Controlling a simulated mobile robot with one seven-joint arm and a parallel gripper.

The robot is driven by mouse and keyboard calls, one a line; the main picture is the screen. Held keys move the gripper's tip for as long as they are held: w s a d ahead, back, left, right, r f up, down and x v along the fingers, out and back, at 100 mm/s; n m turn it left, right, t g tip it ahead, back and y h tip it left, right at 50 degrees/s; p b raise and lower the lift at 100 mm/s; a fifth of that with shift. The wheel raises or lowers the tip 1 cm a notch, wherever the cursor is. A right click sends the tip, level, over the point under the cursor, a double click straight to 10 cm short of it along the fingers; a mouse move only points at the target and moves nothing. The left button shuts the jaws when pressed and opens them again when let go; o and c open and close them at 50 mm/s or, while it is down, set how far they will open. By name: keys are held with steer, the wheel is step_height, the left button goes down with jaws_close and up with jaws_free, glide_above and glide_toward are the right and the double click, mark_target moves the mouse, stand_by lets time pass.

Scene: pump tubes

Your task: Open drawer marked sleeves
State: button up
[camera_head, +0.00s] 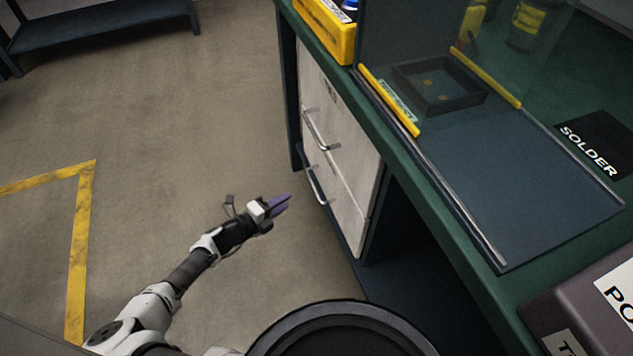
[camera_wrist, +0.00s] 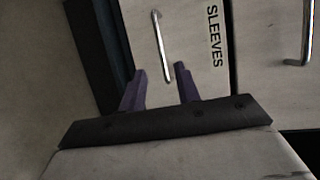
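The drawer marked SLEEVES (camera_wrist: 190,30) shows in the wrist view with its label turned sideways. Its silver bar handle (camera_wrist: 161,47) lies just beyond my fingertips, roughly in line with the gap between them. The drawer looks shut. In the head view it appears to be the lower drawer, with its handle (camera_head: 317,186) facing the open floor; its label cannot be read there. My gripper (camera_head: 290,203) points at this handle from the left, a short distance away. In the wrist view my gripper (camera_wrist: 158,78) has its purple fingers apart, with nothing between them.
A second drawer (camera_wrist: 270,60) with a similar handle adjoins it, above it in the head view (camera_head: 322,110). The green workbench (camera_head: 440,210) overhangs the cabinet. It carries a yellow box (camera_head: 335,30) and a clear-walled enclosure. The floor (camera_head: 200,120) left of the cabinet is clear.

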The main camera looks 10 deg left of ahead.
mark_target(312, 184)
steer(key=b+x, duration=0.2)
steer(key=x, duration=1)
steer(key=shift+w+d, duration=0.2)
steer(key=shift+c, duration=0.4)
jaws_close()
